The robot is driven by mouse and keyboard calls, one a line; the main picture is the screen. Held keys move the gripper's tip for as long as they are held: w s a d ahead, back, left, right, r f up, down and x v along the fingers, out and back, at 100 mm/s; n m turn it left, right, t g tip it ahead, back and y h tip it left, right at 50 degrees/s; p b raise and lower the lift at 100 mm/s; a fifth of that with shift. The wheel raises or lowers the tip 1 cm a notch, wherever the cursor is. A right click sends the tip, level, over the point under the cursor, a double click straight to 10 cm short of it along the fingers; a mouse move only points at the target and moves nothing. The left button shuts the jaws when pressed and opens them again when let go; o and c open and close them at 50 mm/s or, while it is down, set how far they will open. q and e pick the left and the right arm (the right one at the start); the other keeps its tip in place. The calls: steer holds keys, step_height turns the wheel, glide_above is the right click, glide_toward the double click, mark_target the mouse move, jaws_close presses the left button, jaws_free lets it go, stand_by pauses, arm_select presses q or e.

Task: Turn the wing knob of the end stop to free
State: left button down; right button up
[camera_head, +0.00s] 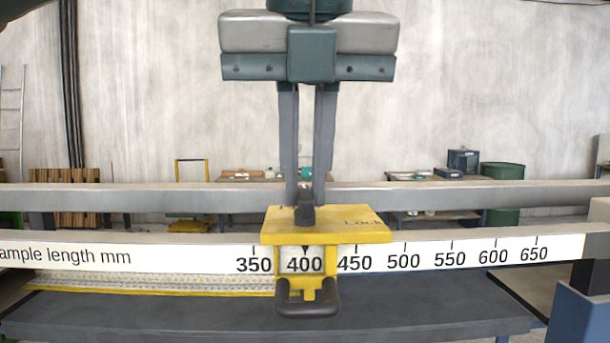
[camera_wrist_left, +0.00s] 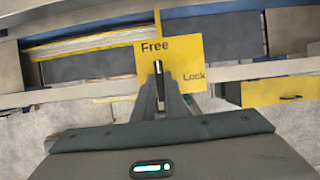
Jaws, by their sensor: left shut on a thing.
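The yellow end stop (camera_head: 362,237) sits on the white scale rail, with its pointer at about 400 and a dark handle (camera_head: 307,300) below. Its dark wing knob (camera_head: 305,215) stands on the top plate. The word Lock shows to the right of the knob in the head view. In the left wrist view, the yellow plate (camera_wrist_left: 187,50) carries Free at the top and Lock at lower right. There the knob (camera_wrist_left: 158,68) points up toward Free. My left gripper (camera_head: 305,198) comes down from above and is shut on the knob. My right gripper is not in view.
The scale rail (camera_head: 190,257) runs across the front, and a grey rail (camera_head: 450,195) runs behind it. Below lies a dark bed (camera_head: 420,310) with a yellow-edged strip (camera_head: 150,284) at left. A blue block (camera_head: 580,320) stands at lower right.

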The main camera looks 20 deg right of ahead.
arm_select(q)
steer(key=c, duration=1.8)
jaws_free()
steer(key=shift+r, duration=0.1)
